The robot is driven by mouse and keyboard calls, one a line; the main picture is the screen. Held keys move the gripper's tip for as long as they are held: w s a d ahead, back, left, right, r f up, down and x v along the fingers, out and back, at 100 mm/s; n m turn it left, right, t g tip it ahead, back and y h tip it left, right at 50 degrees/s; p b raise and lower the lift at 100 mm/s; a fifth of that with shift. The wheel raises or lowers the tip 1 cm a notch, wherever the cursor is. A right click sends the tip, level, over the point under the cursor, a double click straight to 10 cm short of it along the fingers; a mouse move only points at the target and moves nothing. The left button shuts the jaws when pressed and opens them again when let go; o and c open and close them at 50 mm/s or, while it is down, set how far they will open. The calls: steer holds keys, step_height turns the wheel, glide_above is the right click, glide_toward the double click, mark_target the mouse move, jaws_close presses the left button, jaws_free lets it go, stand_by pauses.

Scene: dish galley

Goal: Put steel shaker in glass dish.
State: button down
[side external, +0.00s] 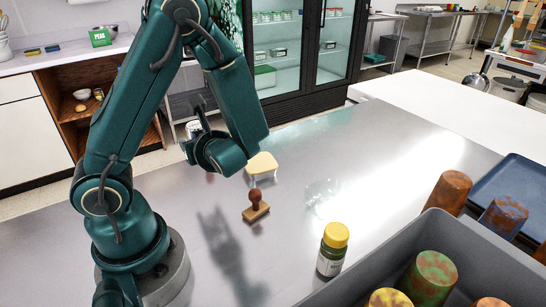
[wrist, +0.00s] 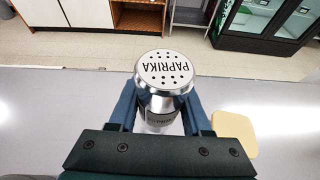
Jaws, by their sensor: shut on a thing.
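The steel shaker (wrist: 164,74) is a silver cylinder with a perforated top marked PAPRIKA. In the wrist view it sits between the two blue fingers of my gripper (wrist: 160,103), which is shut on it. In the side view my gripper (side external: 198,140) is raised above the far part of the steel counter, with the shaker (side external: 193,127) small and partly hidden at its end. The glass dish (side external: 322,197) is a faint, clear shape on the counter, to the right of and nearer than my gripper. It appears empty. I cannot make it out in the wrist view.
A cream-topped stool-like piece (side external: 262,162) and a wooden stamp (side external: 256,207) stand left of the dish. A yellow-lidded jar (side external: 333,249) stands in front of it. A grey bin (side external: 367,268) with several rusty cylinders and a blue tray (side external: 518,180) lie right. Counter behind the dish is clear.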

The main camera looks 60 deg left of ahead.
steer(key=w+d+m+t+h, duration=0.1)
steer(key=w+d+m+t, duration=0.1)
steer(key=w, duration=0.2)
steer(key=w+d+m+t+h, duration=0.1)
steer(key=w+d+m+t, duration=0.1)
steer(key=w+m+t, duration=0.1)
steer(key=w+d+m+t, duration=0.2)
steer(key=w+t, duration=0.1)
steer(key=w, duration=0.2)
steer(key=shift+w+d+r+h, duration=0.15)
steer(key=shift+w+d+h, duration=0.05)
steer(key=shift+w+h, duration=0.2)
steer(key=w+d+m+t+h, duration=0.3)
steer(key=w+d+m, duration=0.1)
steer(key=d, duration=0.2)
steer(key=m+t+h, duration=0.2)
steer(key=m+h, duration=0.2)
steer(key=h, duration=0.1)
glide_above(329, 208)
steer(key=f, duration=0.1)
steer(key=shift+f, duration=2.8)
